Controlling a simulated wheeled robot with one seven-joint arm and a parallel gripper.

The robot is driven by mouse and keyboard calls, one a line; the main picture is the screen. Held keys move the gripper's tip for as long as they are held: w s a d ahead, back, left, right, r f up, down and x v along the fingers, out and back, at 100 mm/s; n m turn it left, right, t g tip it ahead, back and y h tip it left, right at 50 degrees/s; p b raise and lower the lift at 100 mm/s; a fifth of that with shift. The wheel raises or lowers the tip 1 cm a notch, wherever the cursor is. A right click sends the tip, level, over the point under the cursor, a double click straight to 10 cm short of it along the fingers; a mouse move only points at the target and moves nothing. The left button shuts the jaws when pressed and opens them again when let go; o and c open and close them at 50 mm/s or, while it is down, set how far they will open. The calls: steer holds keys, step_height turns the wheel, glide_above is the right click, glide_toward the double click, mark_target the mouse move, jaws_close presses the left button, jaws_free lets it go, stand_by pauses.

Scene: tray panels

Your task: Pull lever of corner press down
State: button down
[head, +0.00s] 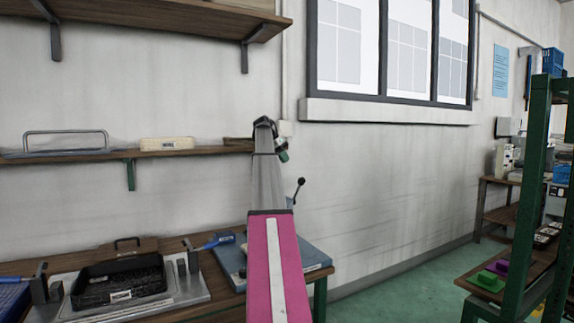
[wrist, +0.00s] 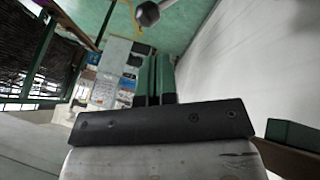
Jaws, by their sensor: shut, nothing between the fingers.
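The lever of the corner press (head: 301,183) shows a dark ball knob on a thin rod, tilted up and to the right in the head view. The press's blue-grey base (head: 316,256) sits on the wooden bench, and my arm hides most of its body. In the wrist view the lever's ball knob (wrist: 148,14) lies beyond my fingertips, apart from them. My gripper (head: 283,155) is above and a little left of the knob in the head view. Its green fingers (wrist: 155,58) are together and empty in the wrist view.
Left of the press, a black tray (head: 118,284) sits in a metal fixture with blue-handled clamps. A wall shelf (head: 205,151) runs just left of my gripper. A green-framed rack (head: 527,215) stands at right. Floor and wall right of the press are clear.

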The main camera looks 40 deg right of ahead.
steer(key=x, duration=0.9)
steer(key=shift+s, duration=0.15)
